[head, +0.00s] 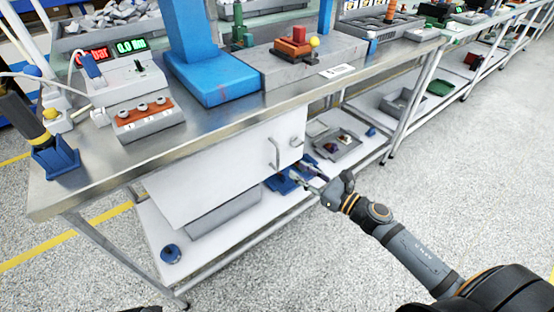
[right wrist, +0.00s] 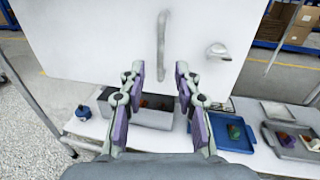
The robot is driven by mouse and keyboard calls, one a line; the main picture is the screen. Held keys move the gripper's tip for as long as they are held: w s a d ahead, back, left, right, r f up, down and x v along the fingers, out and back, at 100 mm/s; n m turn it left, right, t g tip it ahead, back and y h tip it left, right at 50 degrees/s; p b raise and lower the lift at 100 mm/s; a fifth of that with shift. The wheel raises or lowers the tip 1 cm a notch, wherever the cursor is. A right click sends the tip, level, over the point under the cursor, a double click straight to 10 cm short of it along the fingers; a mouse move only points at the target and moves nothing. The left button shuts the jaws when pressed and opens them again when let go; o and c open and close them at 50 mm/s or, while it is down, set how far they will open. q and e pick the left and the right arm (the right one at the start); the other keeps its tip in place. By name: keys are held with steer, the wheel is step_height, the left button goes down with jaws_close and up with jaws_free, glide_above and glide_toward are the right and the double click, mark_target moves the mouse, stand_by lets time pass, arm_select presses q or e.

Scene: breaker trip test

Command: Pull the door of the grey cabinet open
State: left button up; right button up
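The pale grey cabinet door (head: 205,172) is a flat panel under the workbench top, and no gap shows along its edges. It fills the upper part of the right wrist view (right wrist: 95,40). Its upright bar handle (head: 273,153) is near its right side, and also shows in the right wrist view (right wrist: 163,45). A small round latch or lock (head: 297,141) is right of the handle. My right gripper (head: 303,172) is open and empty, in front of and below the handle; its fingers (right wrist: 158,74) point at the handle's lower part, apparently not touching. My left gripper is out of view.
The steel workbench (head: 215,130) carries a blue press (head: 205,85) and a control box (head: 150,118). On its lower shelf (head: 150,225) are a grey bin (head: 225,215), a blue tray (right wrist: 232,140) and a grey tray (head: 335,146). The floor in front is clear.

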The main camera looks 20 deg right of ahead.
mark_target(278, 168)
arm_select(q)
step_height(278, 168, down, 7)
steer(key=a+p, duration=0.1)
steer(key=p, duration=0.1)
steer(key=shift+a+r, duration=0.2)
arm_select(e)
steer(key=shift+x, duration=4.8)
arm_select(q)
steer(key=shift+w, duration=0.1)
arm_select(e)
jaws_close()
